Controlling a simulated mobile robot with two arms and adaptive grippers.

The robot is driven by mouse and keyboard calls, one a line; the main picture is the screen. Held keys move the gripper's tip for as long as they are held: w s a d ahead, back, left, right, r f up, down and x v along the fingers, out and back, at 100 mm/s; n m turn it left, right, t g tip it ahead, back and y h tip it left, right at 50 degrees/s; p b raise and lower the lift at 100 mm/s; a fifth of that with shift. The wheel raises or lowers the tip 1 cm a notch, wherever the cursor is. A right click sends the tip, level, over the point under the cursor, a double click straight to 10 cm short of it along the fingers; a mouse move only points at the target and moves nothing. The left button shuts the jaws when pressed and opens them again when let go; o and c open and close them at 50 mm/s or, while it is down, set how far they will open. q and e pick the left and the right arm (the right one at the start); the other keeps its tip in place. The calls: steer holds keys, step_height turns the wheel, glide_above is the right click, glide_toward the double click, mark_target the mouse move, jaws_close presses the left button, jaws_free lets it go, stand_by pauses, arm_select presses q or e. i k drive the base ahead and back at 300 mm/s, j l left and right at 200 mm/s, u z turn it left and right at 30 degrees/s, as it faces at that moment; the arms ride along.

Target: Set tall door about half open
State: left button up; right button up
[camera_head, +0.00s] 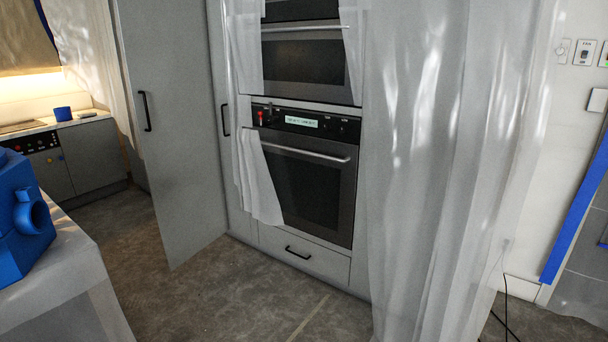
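A tall grey door (178,150) stands left of the ovens in the head view. It is swung out from the cabinet front at a clear angle, and its lower free corner juts out over the floor. Its black bar handle (146,111) is near its left, free edge. A narrow grey panel with another black handle (225,120) is just right of the door. Neither of my grippers is in view, and nothing touches the door.
Ovens (305,180) sit right of the door, partly draped by plastic sheeting (430,150). A blue machine (22,210) rests on a covered surface (70,270) at the left front. Cables (506,300) lie at lower right. The floor (225,300) before the door is clear.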

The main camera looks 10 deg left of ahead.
mark_target(165, 43)
steer(key=i+j+u, duration=0.4)
steer(key=i, duration=0.35)
steer(key=i+u, duration=0.35)
steer(key=i, duration=0.4)
steer(key=i+l+u, duration=0.2)
steer(key=i+u, duration=0.2)
steer(key=i, duration=0.4)
